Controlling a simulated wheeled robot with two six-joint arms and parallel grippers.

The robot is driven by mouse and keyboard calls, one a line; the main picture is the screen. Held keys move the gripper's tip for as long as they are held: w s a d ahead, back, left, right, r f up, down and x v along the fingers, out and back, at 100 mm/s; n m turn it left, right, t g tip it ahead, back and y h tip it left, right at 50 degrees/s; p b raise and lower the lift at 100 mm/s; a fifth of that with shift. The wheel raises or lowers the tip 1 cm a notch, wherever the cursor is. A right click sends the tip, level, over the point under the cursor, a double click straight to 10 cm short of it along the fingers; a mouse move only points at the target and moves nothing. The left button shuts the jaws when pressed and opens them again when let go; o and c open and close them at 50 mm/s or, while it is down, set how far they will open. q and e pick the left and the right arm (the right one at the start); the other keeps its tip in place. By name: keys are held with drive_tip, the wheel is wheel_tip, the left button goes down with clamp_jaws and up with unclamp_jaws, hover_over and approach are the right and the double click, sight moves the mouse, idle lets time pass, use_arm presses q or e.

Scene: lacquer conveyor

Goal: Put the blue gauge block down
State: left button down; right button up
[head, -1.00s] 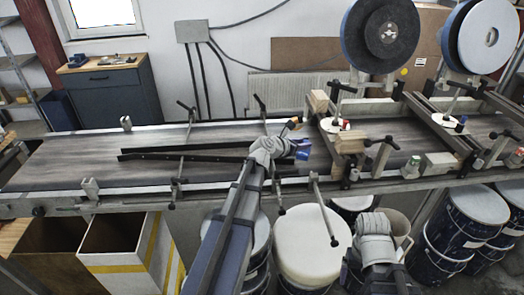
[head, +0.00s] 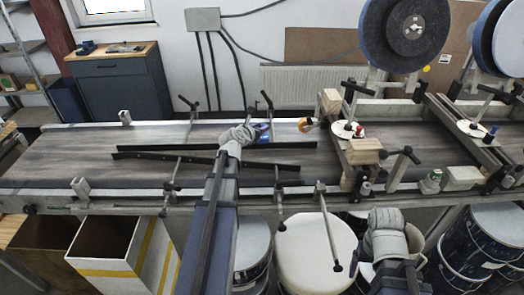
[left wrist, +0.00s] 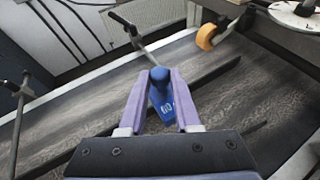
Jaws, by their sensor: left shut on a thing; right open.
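The blue gauge block (head: 264,134) is between the fingers of my left gripper (head: 258,133), over the conveyor belt (head: 80,160) near the far black guide rail. In the left wrist view the blue block (left wrist: 161,97) sits between the two purple fingers of the left gripper (left wrist: 160,85), with white marking on its face. The left gripper is shut on it. I cannot tell whether the block touches the belt. My right gripper (head: 385,222) is open and empty, in front of the conveyor at lower right.
Black guide rails (head: 205,158) run along the belt, held by clamp posts. An orange roller (head: 305,125) and a wooden block (head: 365,150) are right of the block. Open boxes (head: 115,245) and drums (head: 315,245) stand below the front edge. The belt's left part is clear.

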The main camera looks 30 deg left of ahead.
use_arm(q)
drive_tip(key=shift+f+b, duration=3.65)
drive_tip(key=shift+f, duration=0.55)
drive_tip(key=shift+f, duration=0.15)
drive_tip(key=c, duration=0.6)
unclamp_jaws()
drive_tip(key=shift+s+d+r, duration=0.1)
drive_tip(key=shift+s+r, duration=0.25)
drive_tip(key=p+v, duration=0.4)
drive_tip(key=v, duration=0.7)
drive_tip(key=shift+s, duration=0.15)
